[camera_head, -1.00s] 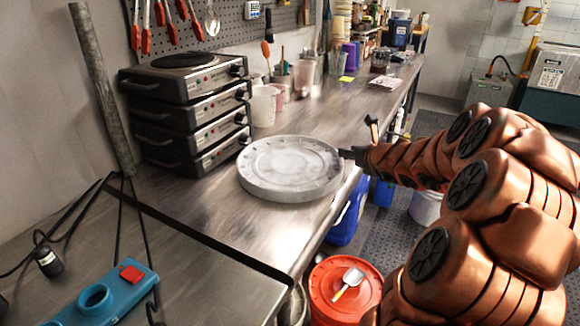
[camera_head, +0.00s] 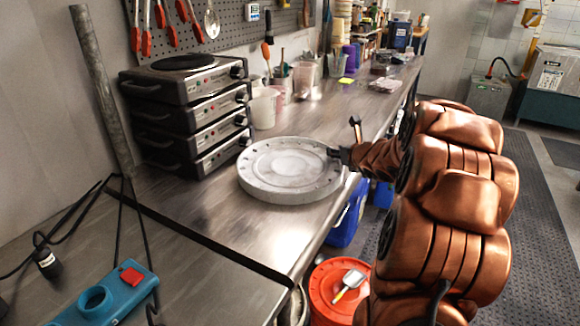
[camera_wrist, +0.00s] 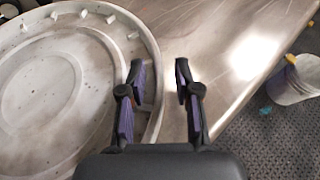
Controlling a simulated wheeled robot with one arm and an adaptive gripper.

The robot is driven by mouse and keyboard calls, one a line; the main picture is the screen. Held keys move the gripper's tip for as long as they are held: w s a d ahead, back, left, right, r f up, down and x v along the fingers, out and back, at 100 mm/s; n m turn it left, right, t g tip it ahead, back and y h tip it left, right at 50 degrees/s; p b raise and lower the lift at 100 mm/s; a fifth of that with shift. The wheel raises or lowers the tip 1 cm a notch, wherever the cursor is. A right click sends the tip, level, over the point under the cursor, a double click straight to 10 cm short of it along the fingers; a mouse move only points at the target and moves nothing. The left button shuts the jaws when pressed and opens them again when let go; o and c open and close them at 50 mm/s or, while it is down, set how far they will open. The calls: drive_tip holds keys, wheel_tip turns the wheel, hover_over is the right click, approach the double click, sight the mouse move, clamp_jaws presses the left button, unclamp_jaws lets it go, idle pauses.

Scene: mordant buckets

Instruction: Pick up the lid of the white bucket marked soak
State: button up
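A round pale grey-white lid (camera_head: 290,168) lies flat on the metal bench, with small tabs around its rim. It fills the left of the wrist view (camera_wrist: 40,85). My gripper (camera_head: 336,154) is at the lid's right edge. In the wrist view my gripper (camera_wrist: 160,85) is open, with one finger over the rim and the other just outside it above the bench. I cannot tell whether either finger touches the lid. A white bucket (camera_wrist: 293,82) stands on the floor at the right of the wrist view; no "soak" marking is readable.
Stacked hotplates (camera_head: 185,115) stand behind the lid to the left, with a white jug (camera_head: 263,108) near them. An orange-lidded bucket (camera_head: 330,290) with a scoop on it and a blue container (camera_head: 347,215) are below the bench edge. The bench (camera_head: 215,215) in front of the lid is clear.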

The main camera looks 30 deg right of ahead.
clamp_jaws()
drive_tip(key=shift+r, duration=0.1)
idle(0.5)
